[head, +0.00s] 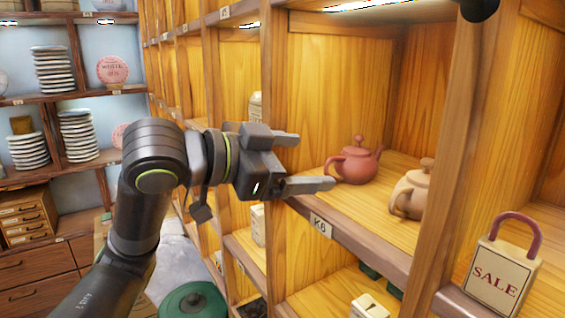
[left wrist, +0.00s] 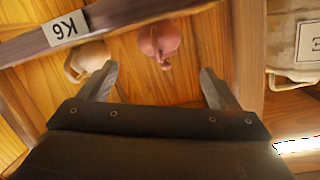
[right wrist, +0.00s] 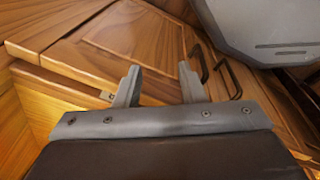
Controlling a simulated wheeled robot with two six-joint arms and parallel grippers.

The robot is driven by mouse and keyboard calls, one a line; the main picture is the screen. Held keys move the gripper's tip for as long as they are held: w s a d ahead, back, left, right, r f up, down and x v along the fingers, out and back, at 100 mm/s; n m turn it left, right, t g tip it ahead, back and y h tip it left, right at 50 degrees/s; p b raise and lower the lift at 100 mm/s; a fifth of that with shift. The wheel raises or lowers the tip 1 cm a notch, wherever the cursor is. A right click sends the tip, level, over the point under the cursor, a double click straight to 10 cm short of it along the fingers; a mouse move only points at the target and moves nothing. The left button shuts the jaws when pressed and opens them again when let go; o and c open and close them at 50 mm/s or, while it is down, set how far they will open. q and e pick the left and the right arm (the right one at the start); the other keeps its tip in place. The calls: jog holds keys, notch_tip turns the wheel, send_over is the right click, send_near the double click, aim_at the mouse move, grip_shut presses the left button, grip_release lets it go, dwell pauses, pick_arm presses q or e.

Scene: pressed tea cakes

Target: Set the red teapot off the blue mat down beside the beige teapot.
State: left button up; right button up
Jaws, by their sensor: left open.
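In the left wrist view the red teapot (left wrist: 158,42) lies ahead between the fingers' lines and the beige teapot (left wrist: 88,62) is beyond the left finger. My right gripper (right wrist: 159,72) is open and empty. No blue mat shows.
The K6 shelf's front edge (head: 345,238) and the wooden post (head: 445,180) bound the opening. A SALE padlock-shaped sign (head: 497,275) stands right of the post. In the right wrist view, wooden cabinet doors (right wrist: 135,40) with dark handles lie ahead of the right gripper.

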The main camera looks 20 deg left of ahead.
pick_arm(q)
jog(key=v, duration=0.2)
jog(key=shift+s+a, duration=0.15)
jog(key=shift+s, duration=0.1)
dwell(0.5)
